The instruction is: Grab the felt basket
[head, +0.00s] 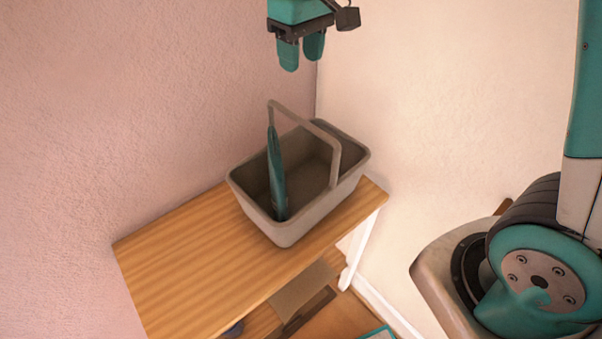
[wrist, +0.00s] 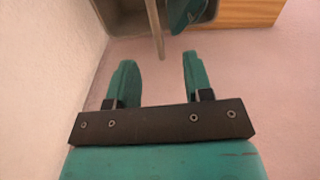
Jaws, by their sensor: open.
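The felt basket (head: 298,226) is a grey tub with a raised arched handle (head: 322,139). It stands upright at the far end of a wooden table, by the wall corner. A teal, narrow object (head: 277,178) stands inside it, leaning against the near side of the handle. My gripper (head: 301,58) is open and empty above the basket, apart from the handle. In the wrist view my gripper's fingers (wrist: 157,75) are spread. The handle (wrist: 155,30) shows as a thin bar ahead, between the fingertips' directions, with part of the basket (wrist: 123,16) at the top edge.
The wooden table (head: 185,262) has a clear top to the left of the basket. Walls stand close behind and to the right of the basket. A lower shelf (head: 300,290) under the table holds partly hidden things.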

